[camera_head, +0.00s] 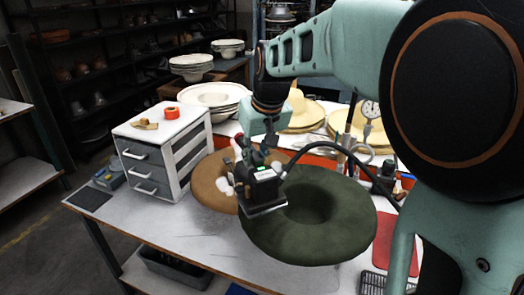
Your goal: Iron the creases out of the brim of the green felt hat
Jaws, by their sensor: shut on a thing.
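The green felt hat (335,228) lies on the table with its wide round brim spread out and a dark hollow at its middle. A small black iron (262,188) with a light label and a hose sits at the left part of the brim. My gripper (258,160) is above the iron and shut on it. The iron's base overlaps the brim's left edge; I cannot tell whether it touches the felt. My gripper and the iron hide part of the brim, and creases cannot be made out clearly at this size.
A brown hat (208,183) lies left of the green one, partly behind the iron. A drawer cabinet (150,160) stands further left. A red pad (384,240) and a black rack (371,283) lie at right. A gauge (371,109) stands behind. The table's (170,228) front left is clear.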

